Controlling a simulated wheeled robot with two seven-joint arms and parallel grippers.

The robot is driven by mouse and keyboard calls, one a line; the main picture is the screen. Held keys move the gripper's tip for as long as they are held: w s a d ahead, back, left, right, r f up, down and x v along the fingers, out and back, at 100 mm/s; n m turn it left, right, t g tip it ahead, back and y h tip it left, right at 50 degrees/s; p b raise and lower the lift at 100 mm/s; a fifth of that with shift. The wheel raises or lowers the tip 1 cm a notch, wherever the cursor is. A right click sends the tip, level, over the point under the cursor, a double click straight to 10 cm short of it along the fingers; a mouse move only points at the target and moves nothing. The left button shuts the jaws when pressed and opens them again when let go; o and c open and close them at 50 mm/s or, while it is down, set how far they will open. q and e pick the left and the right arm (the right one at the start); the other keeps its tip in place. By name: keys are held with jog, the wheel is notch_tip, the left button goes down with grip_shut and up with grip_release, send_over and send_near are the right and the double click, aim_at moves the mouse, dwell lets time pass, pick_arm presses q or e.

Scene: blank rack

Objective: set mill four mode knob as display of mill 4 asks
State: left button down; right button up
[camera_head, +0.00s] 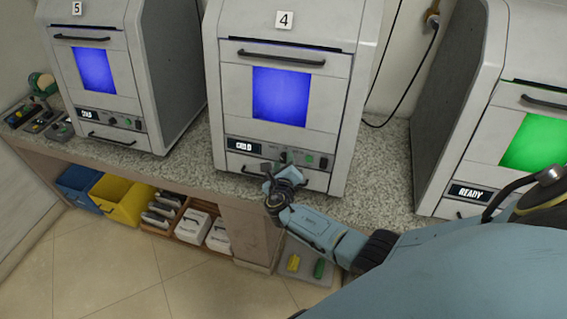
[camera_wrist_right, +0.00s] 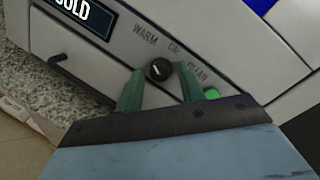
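Mill 4 (camera_head: 291,102) stands in the middle of the head view, with a blue window. Its small display (camera_head: 244,146) seems to read COLD; it also shows, cut off, in the right wrist view (camera_wrist_right: 88,14). The round black mode knob (camera_wrist_right: 158,70) is below the labels WARM, one I cannot read surely, and CLEAN. The knob has a pale pointer mark. My right gripper (camera_wrist_right: 161,71) has its two green fingers apart, one on each side of the knob, apparently not gripping it. In the head view the right gripper (camera_head: 281,170) hides the knob. My left gripper is out of view.
A green button (camera_wrist_right: 211,93) sits right of the knob, close to the right finger. A dark bar handle (camera_wrist_right: 75,80) is below the display. Mill 5 (camera_head: 97,75) stands left, and a mill with a READY display (camera_head: 469,193) right. Bins (camera_head: 132,201) are under the counter.

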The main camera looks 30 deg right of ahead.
jog(key=shift+o, duration=0.6)
jog(key=shift+s+a, duration=0.2)
jog(key=p+v, duration=0.2)
jog(key=v, duration=1.1)
